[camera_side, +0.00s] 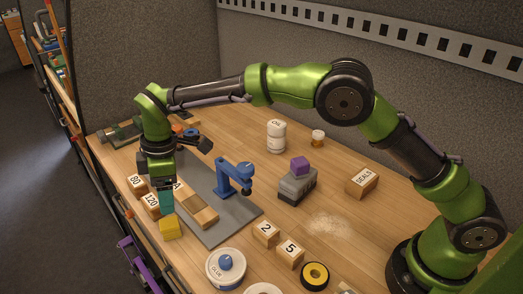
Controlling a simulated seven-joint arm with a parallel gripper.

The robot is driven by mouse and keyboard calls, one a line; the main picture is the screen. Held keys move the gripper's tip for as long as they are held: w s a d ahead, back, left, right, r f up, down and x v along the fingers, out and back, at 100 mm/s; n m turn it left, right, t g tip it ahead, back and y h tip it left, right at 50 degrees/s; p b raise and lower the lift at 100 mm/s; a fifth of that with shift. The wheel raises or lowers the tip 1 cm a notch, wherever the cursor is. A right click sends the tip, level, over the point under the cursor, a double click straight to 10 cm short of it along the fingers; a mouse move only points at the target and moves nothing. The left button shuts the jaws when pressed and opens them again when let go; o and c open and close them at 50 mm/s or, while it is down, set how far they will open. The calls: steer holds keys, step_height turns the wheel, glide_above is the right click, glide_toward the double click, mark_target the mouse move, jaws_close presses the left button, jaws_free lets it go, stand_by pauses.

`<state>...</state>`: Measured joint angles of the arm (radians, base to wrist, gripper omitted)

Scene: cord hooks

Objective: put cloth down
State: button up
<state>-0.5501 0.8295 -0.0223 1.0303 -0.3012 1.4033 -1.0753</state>
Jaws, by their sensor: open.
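My gripper (161,183) points down at the left of the bench, beside the grey mat, and is open. A small teal piece (166,202) shows right below its fingers, next to the blocks marked 80 and 120. It may be the cloth, but it is too small to tell. My gripper hides its upper part, and I cannot tell whether the fingers touch it. A yellow block (169,227) sits just in front of the teal piece.
A blue clamp (232,178) and a wooden piece (198,210) are on the grey mat (232,217). Blocks marked 120 (150,203) and 80 (136,184) line the left edge. A glue tin (226,268) stands at the front. Pale dust (328,226) covers a clear patch at right.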

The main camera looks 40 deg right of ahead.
steer(key=s+d+r+m+t+y, duration=0.1)
steer(key=s+d+r+m, duration=0.3)
steer(key=d+r, duration=0.35)
steer(key=s+d+r+m+t, duration=0.2)
steer(key=s+d+r+m, duration=0.15)
steer(key=d+r, duration=0.4)
steer(key=s+d+f+m+t, duration=0.1)
steer(key=s+d+m, duration=0.4)
steer(key=s, duration=0.3)
steer(key=s+d+f+m+t, duration=0.1)
steer(key=s+d+m+t, duration=0.1)
steer(key=s+d+m, duration=0.3)
steer(key=s+d, duration=0.2)
steer(key=s, duration=0.2)
steer(key=shift+s+d+t, duration=0.15)
steer(key=shift+t, duration=0.15)
